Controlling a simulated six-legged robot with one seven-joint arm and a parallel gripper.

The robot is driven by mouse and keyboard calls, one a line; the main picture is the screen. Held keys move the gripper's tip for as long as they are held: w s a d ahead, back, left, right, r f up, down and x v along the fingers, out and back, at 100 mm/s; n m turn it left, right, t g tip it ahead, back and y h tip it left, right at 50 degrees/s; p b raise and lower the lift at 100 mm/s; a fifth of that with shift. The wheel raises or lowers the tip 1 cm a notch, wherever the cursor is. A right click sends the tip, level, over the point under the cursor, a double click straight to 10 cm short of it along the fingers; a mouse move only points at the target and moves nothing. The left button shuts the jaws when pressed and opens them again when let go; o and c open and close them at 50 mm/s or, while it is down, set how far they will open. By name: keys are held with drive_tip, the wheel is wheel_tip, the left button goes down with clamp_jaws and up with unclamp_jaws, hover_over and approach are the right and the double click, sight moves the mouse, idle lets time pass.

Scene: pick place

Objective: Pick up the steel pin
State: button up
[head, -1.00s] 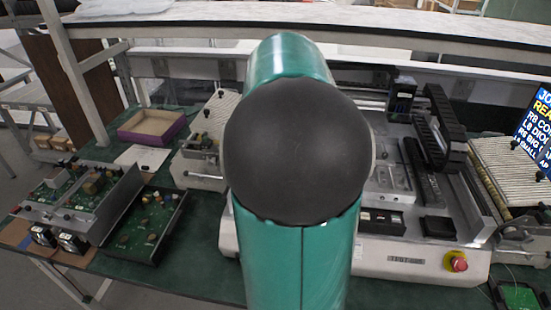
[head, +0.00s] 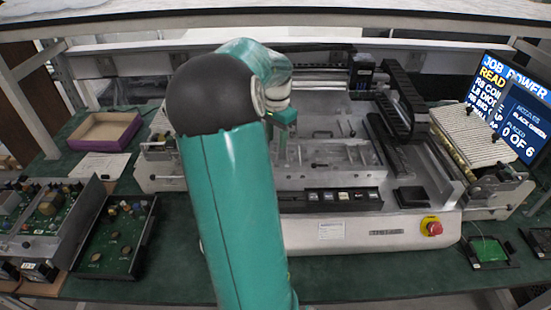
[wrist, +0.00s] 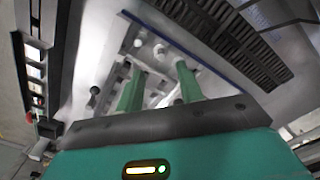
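My gripper (wrist: 160,72) shows in the wrist view with its two green fingers apart and a clear gap between them. In the head view my gripper (head: 283,140) hangs over the left part of the machine's metal bed (head: 345,155), partly hidden by my arm. Small pale, rounded metal pieces (wrist: 160,50) show just beyond the fingertips in the wrist view; I cannot tell whether one is the steel pin. A dark-headed peg (wrist: 95,91) stands left of the fingers. Nothing is visibly held.
A row of small blocks (head: 342,195) lines the machine's front edge, with a red stop button (head: 431,227) at right. A black cable chain (head: 396,98) rises over the bed. Circuit boards (head: 115,235) and a purple-sided tray (head: 104,131) lie left. A screen (head: 510,100) stands right.

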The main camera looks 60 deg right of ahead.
sight(276, 154)
wheel_tip(276, 154, down, 6)
drive_tip(key=shift+r, duration=0.15)
clamp_jaws()
